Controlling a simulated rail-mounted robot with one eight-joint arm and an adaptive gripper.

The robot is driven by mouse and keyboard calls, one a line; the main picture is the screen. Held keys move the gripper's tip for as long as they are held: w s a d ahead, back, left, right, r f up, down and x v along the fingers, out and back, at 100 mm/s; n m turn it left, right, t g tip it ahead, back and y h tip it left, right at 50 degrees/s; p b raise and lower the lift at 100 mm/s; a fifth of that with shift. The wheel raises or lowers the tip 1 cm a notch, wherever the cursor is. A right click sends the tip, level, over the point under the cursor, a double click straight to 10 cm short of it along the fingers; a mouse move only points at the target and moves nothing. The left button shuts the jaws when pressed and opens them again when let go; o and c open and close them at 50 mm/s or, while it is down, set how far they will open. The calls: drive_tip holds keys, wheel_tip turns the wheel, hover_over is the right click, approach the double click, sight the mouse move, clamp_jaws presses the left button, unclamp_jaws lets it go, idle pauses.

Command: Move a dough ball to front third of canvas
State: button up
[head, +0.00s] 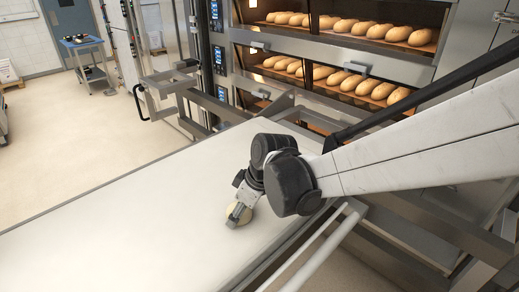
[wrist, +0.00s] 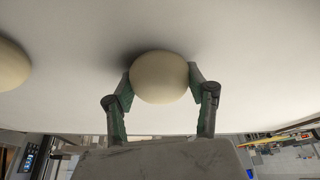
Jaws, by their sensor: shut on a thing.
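A pale, round dough ball (wrist: 160,78) sits between the two fingers of my gripper (wrist: 160,84) in the wrist view, with a finger touching each side. A second dough ball (wrist: 12,66) lies on the canvas at the left edge of the wrist view, partly cut off. My arm hides part of the canvas in the head view.
Deck ovens with several baked loaves (head: 345,80) stand behind the canvas. A metal rail (head: 315,245) runs along its right side. A blue cart (head: 88,55) stands far off at the left. The canvas left of my gripper is clear.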

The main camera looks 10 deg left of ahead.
drive_tip(key=shift+f, duration=0.15)
drive_tip(key=o, duration=1.1)
drive_tip(key=shift+c, duration=0.2)
drive_tip(key=shift+r, duration=0.35)
drive_tip(key=v, duration=1.1)
drive_tip(key=s+d+m+t+h, duration=0.1)
drive_tip(key=s+d+m, duration=0.3)
drive_tip(key=d, duration=0.5)
drive_tip(key=s+d+m+t+h, duration=0.2)
drive_tip(key=d+m, duration=0.3)
drive_tip(key=d, duration=0.3)
drive_tip(key=s+d+r+m+t+h, duration=0.1)
drive_tip(key=s+d+m+t, duration=0.1)
drive_tip(key=s+d+m, duration=0.3)
drive_tip(key=d, duration=0.4)
drive_tip(key=shift+s+d+t, duration=0.3)
drive_tip(key=shift+s+t, duration=0.05)
drive_tip(key=shift+t, duration=0.05)
